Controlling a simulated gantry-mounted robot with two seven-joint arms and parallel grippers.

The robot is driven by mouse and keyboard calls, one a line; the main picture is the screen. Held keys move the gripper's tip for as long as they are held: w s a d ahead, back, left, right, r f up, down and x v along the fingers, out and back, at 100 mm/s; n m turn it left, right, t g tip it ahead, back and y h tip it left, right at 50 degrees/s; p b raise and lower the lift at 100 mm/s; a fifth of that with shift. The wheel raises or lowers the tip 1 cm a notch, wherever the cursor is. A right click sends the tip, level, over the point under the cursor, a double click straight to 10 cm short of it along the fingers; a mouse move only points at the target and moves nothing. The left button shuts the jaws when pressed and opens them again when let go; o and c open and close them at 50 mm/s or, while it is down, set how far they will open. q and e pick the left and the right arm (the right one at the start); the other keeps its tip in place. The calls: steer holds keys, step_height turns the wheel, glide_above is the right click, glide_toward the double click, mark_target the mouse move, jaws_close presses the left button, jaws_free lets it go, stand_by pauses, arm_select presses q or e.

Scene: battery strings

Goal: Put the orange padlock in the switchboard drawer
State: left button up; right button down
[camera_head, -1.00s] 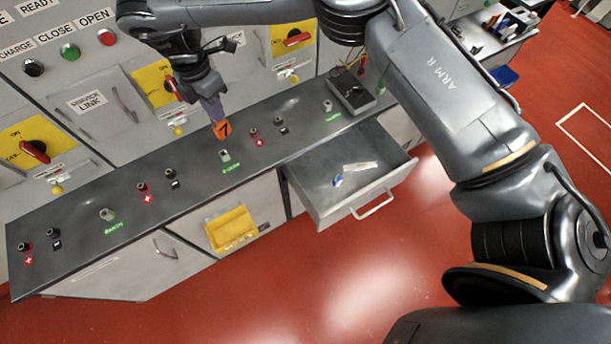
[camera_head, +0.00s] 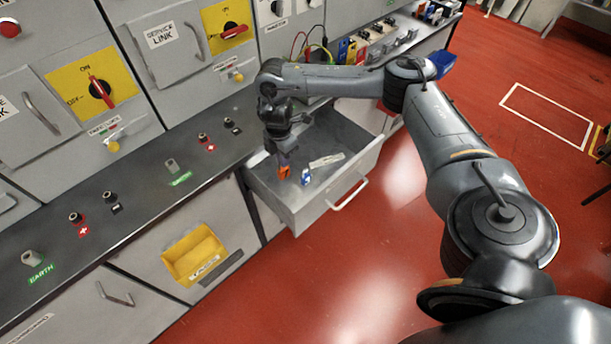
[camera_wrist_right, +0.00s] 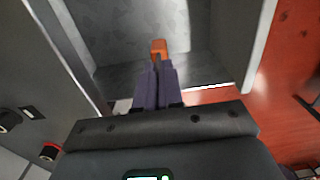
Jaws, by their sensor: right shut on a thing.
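The orange padlock (camera_head: 285,172) is in my right gripper (camera_head: 284,160), which points down over the left part of the open switchboard drawer (camera_head: 307,212). In the right wrist view the padlock (camera_wrist_right: 159,46) shows at the tips of the shut fingers (camera_wrist_right: 158,68), with the grey drawer floor (camera_wrist_right: 120,35) behind it. The padlock seems to be inside the drawer's outline; I cannot tell its exact height above the floor. A blue-and-white item (camera_head: 305,177) and a pale strip (camera_head: 327,160) lie in the drawer. My left gripper is out of view.
The grey worktop (camera_head: 140,190) with terminals and labels runs along the drawer's left. A yellow bin (camera_head: 195,255) hangs on the cabinet front. The drawer handle (camera_head: 348,195) sticks out over the clear red floor (camera_head: 330,290).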

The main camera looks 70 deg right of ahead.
steer(key=shift+s+d+f+b, duration=0.1)
steer(key=shift+s+f+b, duration=0.35)
steer(key=shift+f, duration=1.7)
steer(key=shift+s+f+b, duration=0.1)
steer(key=shift+f+b, duration=0.7)
steer(key=shift+f, duration=1.4)
steer(key=shift+s+d+f+b, duration=0.1)
steer(key=shift+s+f+b, duration=0.35)
steer(key=shift+f, duration=1.7)
steer(key=shift+w+f, duration=0.1)
steer(key=shift+w, duration=0.1)
steer(key=c, duration=1.3)
jaws_free()
